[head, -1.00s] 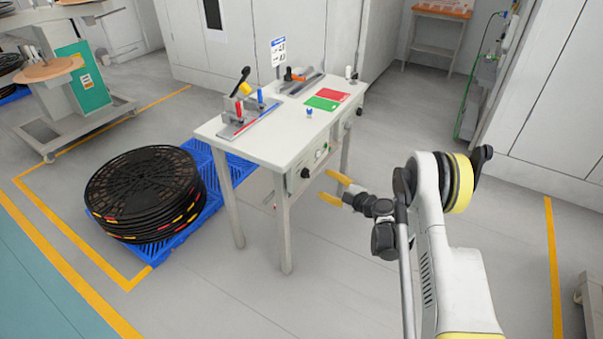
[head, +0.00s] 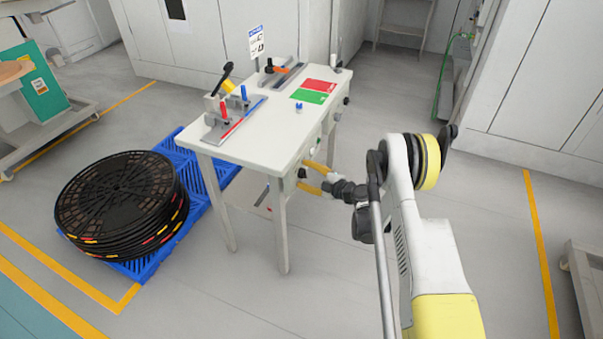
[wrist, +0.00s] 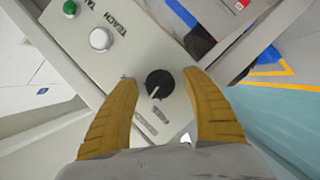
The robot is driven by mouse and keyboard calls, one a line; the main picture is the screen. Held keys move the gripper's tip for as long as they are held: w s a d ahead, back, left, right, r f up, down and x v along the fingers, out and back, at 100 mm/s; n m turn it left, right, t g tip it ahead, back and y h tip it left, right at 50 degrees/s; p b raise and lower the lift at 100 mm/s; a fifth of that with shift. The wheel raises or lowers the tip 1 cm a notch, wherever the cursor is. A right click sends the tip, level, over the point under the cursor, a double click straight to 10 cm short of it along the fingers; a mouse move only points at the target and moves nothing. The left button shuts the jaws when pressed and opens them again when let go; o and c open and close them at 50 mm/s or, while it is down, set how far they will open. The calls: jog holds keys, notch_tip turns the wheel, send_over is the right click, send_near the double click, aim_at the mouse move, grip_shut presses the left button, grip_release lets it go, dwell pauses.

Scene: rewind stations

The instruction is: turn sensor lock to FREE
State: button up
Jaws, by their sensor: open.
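The sensor lock looks to be the black rotary knob (wrist: 160,84) with a white pointer line, on the pale control panel (wrist: 125,62) in the wrist view. In the head view, my gripper (head: 306,177) is at the front panel of the white table (head: 270,140), below the tabletop. The knob (head: 302,173) shows there as a dark spot near the fingers.
A white button (wrist: 100,39) and a green button (wrist: 70,9) sit on the same panel. The tabletop holds a clamp fixture (head: 233,112) and red and green pads (head: 314,96). Black reels (head: 122,200) lie on a blue pallet left of the table. Floor in front is clear.

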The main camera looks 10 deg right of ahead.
aim_at(299, 150)
jog(key=c, duration=1.2)
jog(key=shift+n+t, duration=0.8)
jog(key=shift+n, duration=0.9)
jog(key=o, duration=1.2)
jog(key=o, duration=0.4)
notch_tip(299, 150, up, 7)
jog(key=shift+w+f, duration=0.15)
jog(key=shift+f, duration=0.05)
jog(key=r, duration=0.3)
jog(key=shift+s+r, duration=0.1)
jog(key=shift+s, duration=0.2)
jog(key=c, duration=0.4)
jog(key=shift+w+r, duration=0.15)
jog(key=shift+r, duration=0.05)
